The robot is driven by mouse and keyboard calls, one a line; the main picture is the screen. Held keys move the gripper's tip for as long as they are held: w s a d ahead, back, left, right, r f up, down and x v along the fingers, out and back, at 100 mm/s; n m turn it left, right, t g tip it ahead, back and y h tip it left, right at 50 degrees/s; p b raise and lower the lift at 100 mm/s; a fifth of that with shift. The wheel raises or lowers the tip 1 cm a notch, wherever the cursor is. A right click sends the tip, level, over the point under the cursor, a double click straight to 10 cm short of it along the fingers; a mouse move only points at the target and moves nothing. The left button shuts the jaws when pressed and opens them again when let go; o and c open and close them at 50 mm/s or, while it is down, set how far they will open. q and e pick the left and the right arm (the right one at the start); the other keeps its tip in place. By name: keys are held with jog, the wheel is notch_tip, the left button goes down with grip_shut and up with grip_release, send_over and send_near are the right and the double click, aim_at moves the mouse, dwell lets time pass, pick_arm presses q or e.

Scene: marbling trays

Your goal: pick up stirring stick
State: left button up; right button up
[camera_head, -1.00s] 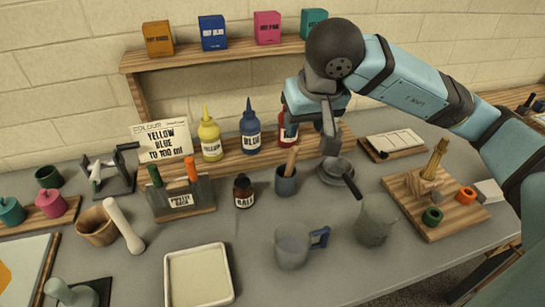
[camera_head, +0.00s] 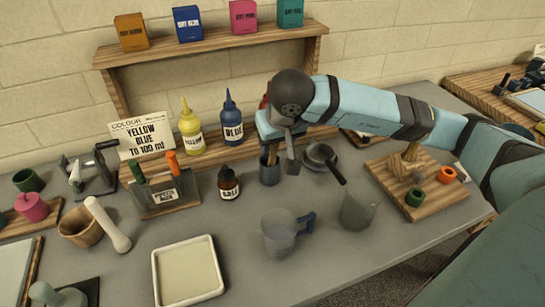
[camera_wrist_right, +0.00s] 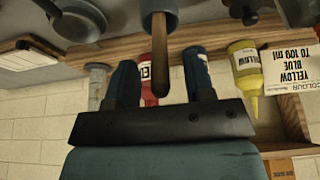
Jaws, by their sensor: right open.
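The stirring stick is a wooden rod that stands tilted in a dark grey cup (camera_head: 270,173). In the right wrist view the stick (camera_wrist_right: 160,55) sticks out of the cup (camera_wrist_right: 158,8), and its end appears between my two fingers. My right gripper (camera_head: 279,154) is open and just above the cup, at the top of the stick. The wrist view shows its fingers (camera_wrist_right: 160,82) apart, with a gap on either side of the stick. In the head view the gripper hides part of the stick. My left gripper is not in view.
A small dark pan (camera_head: 321,156) sits close right of the cup. A dropper bottle (camera_head: 228,184) is to its left. Blue (camera_head: 231,129) and yellow (camera_head: 190,136) bottles stand behind.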

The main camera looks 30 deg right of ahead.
jog(key=shift+x, duration=0.8)
jog(key=c, duration=0.9)
jog(key=shift+r, duration=0.1)
